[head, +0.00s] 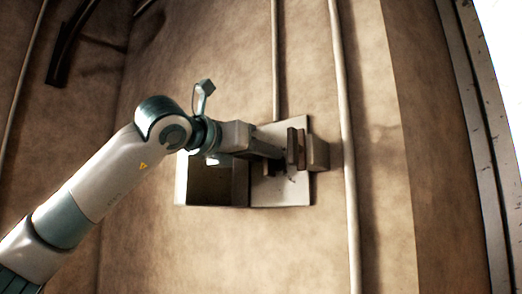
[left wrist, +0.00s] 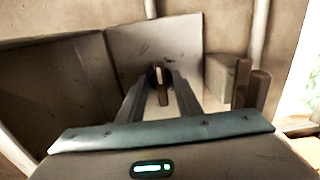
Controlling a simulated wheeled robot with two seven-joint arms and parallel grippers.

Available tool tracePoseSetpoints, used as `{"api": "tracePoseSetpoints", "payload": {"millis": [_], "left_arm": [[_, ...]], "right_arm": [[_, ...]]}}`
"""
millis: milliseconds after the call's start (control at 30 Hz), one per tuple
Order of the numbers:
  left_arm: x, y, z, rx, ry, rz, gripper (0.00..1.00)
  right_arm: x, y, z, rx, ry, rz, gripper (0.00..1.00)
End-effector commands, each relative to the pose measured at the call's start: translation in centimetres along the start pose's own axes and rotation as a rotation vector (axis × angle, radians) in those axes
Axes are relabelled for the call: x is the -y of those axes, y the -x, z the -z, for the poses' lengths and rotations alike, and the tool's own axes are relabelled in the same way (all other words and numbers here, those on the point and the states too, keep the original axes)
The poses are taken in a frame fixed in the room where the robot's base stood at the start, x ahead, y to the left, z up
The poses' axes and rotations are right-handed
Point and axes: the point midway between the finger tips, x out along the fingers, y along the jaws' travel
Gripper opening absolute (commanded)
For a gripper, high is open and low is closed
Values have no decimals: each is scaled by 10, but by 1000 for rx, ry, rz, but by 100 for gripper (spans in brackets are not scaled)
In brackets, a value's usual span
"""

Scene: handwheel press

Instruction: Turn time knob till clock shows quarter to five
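My left gripper (head: 278,154) is at the pale metal panel (head: 292,194) on the wall. In the left wrist view its fingers (left wrist: 160,82) stand apart, on either side of a small brown upright piece (left wrist: 163,98), which may be the time knob. I see no firm grip on it. A light block (left wrist: 219,82) with brown upright bars (left wrist: 242,80) sits at the panel's right side; the block also shows in the head view (head: 318,153). No clock face can be made out in either view. My right gripper is not in view.
A dark open-looking box (head: 215,185) joins the panel on its left, under my left arm. Vertical pipes (head: 350,200) run along the tan wall, one close right of the panel. A bright opening lies at the far right.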

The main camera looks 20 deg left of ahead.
Motion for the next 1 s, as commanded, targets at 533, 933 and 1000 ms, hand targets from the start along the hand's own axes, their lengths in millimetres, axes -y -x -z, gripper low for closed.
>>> {"api": "tracePoseSetpoints", "payload": {"millis": [533,933,1000], "left_arm": [[0,0,0,0,-2,0,0],[2,0,2,2,-112,2,0],[3,1,2,2,-155,1,0]], "right_arm": [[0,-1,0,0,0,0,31],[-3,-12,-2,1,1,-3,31],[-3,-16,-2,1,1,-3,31]]}}
